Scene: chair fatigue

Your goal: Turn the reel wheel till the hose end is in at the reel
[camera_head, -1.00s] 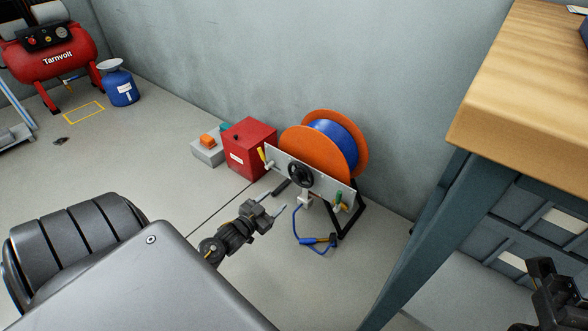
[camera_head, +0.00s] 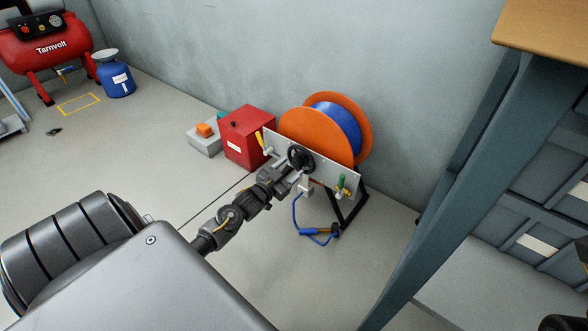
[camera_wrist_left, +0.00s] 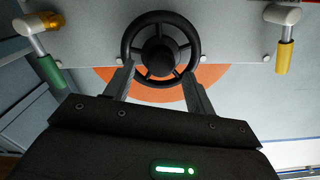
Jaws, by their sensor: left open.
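The hose reel (camera_head: 352,160) has orange discs with blue hose wound between them. Its black spoked wheel (camera_head: 301,158) is on the front plate (camera_head: 325,177). A short loop of blue hose hangs below the plate, and the hose end (camera_head: 318,232) lies at the floor by the stand. My left gripper (camera_head: 290,176) is just in front of the wheel. In the left wrist view the wheel (camera_wrist_left: 161,48) lies ahead between the two open fingers of the gripper (camera_wrist_left: 159,72), their tips at its lower rim. I cannot tell if they touch it. My right gripper is not clearly seen.
A red box (camera_head: 247,137) and a grey box with an orange top (camera_head: 204,138) stand left of the reel. A workbench (camera_head: 545,30) with dark legs is close on the right. The wall is right behind the reel. Floor at left is open.

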